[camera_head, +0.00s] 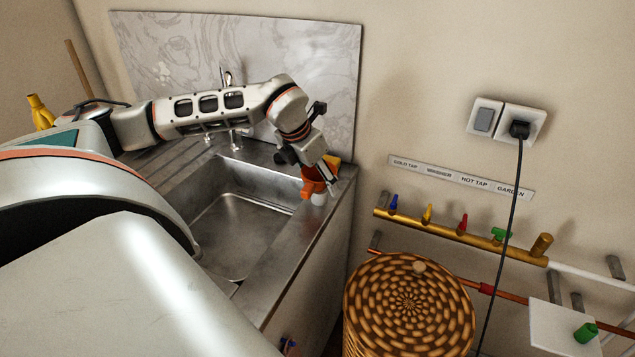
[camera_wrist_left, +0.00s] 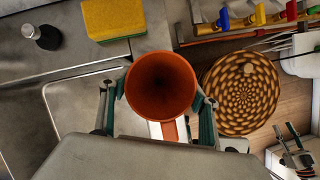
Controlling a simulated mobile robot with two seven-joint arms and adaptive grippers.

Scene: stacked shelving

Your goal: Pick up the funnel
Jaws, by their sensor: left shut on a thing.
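The orange funnel (camera_head: 312,181) is at the right back corner of the sink counter, and in the left wrist view its wide round mouth (camera_wrist_left: 160,82) faces the camera. My left gripper (camera_head: 322,177) is shut on the funnel, with one finger on each side of it in the left wrist view (camera_wrist_left: 158,108). A small white object (camera_head: 319,199) shows just below the funnel; I cannot tell whether they touch. The funnel's spout is partly hidden. What looks like my right gripper (camera_wrist_left: 292,148) shows small at the lower right of the left wrist view; its jaws are unclear.
A yellow sponge (camera_wrist_left: 113,18) lies behind the funnel. The steel sink basin (camera_head: 240,215) is left of it, with a tap (camera_head: 228,80) behind. A woven basket (camera_head: 410,305) stands right of the counter, below wall pipes with coloured valves (camera_head: 462,224). The basin looks empty.

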